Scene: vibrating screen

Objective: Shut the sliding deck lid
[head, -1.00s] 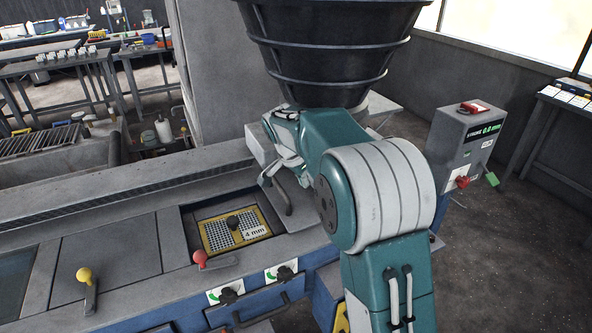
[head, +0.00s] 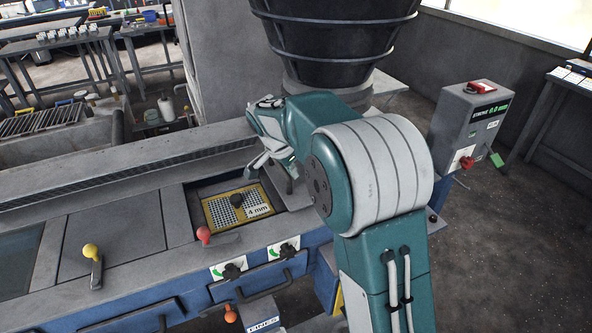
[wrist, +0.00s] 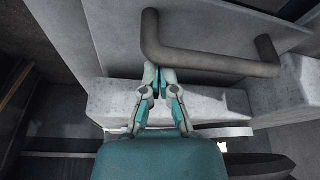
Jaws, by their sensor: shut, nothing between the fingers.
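The deck has an open well with a yellow-framed screen tray (head: 222,213) marked 4 mm inside it. The grey deck lid (wrist: 225,25) fills the top of the wrist view and carries a dark U-shaped handle (wrist: 215,60). In the head view my arm hides most of the lid and handle. My gripper (wrist: 158,72) is shut and empty, its tips close by the handle's left bend. I cannot tell whether they touch it. In the head view my gripper (head: 252,172) is over the far right side of the well.
A black ribbed hopper (head: 335,40) stands behind my arm.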

